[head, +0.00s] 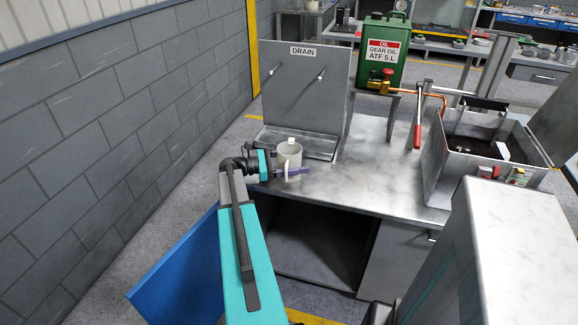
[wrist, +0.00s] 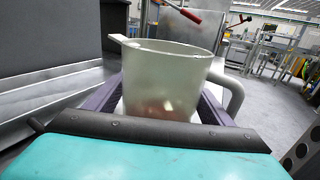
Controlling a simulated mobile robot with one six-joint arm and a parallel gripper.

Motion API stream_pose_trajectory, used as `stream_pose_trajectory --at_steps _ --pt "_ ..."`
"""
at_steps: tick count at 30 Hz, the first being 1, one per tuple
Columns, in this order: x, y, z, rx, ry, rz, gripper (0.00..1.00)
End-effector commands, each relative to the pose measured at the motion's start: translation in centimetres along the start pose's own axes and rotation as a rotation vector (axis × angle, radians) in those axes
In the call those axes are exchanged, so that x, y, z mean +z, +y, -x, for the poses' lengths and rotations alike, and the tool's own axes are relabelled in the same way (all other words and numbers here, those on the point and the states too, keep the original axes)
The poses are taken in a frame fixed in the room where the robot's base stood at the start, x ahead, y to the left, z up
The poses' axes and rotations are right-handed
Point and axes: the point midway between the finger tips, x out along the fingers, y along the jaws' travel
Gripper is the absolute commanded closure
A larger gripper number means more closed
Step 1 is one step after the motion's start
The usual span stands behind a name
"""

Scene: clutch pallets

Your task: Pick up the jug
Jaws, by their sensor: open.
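The jug (head: 290,153) is a pale translucent vessel with a spout and a side handle. It stands upright on the metal bench (head: 345,185), in front of the drain stand (head: 305,90). In the wrist view the jug (wrist: 165,80) fills the middle, spout to the left and handle to the right, with something reddish-brown showing low in it. My gripper (head: 292,172) is open, with its purple fingers on either side of the jug. They also show in the wrist view (wrist: 160,100). I cannot tell whether they touch it. The lower part of the jug is hidden by my gripper.
A green gear oil can (head: 384,50) stands behind on a raised shelf. A red-handled lever (head: 418,125) and a grey open box (head: 485,160) are at the right of the bench. A grey block wall (head: 120,110) runs along the left. The bench right of the jug is clear.

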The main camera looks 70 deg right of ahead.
Motion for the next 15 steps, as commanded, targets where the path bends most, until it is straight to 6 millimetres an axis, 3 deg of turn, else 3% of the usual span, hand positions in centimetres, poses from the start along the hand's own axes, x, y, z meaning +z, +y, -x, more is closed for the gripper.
stream_pose_trajectory --at_steps 10,15 --pt "-0.01 -0.01 0.0 -0.001 0.0 0.0 0.27" --pt "-0.01 -0.01 0.0 -0.001 0.0 0.0 0.55"
